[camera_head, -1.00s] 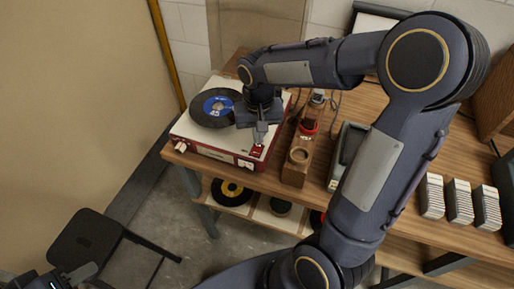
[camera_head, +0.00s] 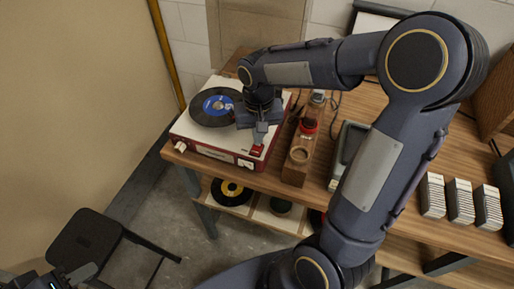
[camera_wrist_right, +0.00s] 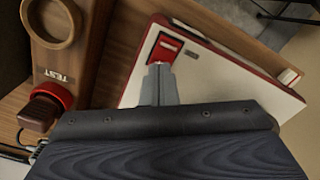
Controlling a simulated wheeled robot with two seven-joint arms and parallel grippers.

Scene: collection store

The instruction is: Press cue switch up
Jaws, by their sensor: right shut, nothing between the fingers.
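The red and white record player (camera_head: 205,148) stands on the wooden table, with a black blue-labelled record (camera_head: 213,106) on it. A red switch (camera_wrist_right: 166,48) with a white mark sits on its white top in the right wrist view; I take it to be the cue switch. It also shows in the head view (camera_head: 257,149). My right gripper (camera_wrist_right: 160,68) is shut and empty, pointing down, its tips at the near edge of the switch. I cannot tell whether they touch. My left gripper (camera_head: 78,275) is at the lower left corner, mostly cut off, far from the player.
A wooden block (camera_head: 296,170) with a round ring and a red-topped part stands right of the player; its label reads TEST in the wrist view. Stacks of cards (camera_head: 460,200) stand further right. A black stool (camera_head: 85,240) is on the floor at left.

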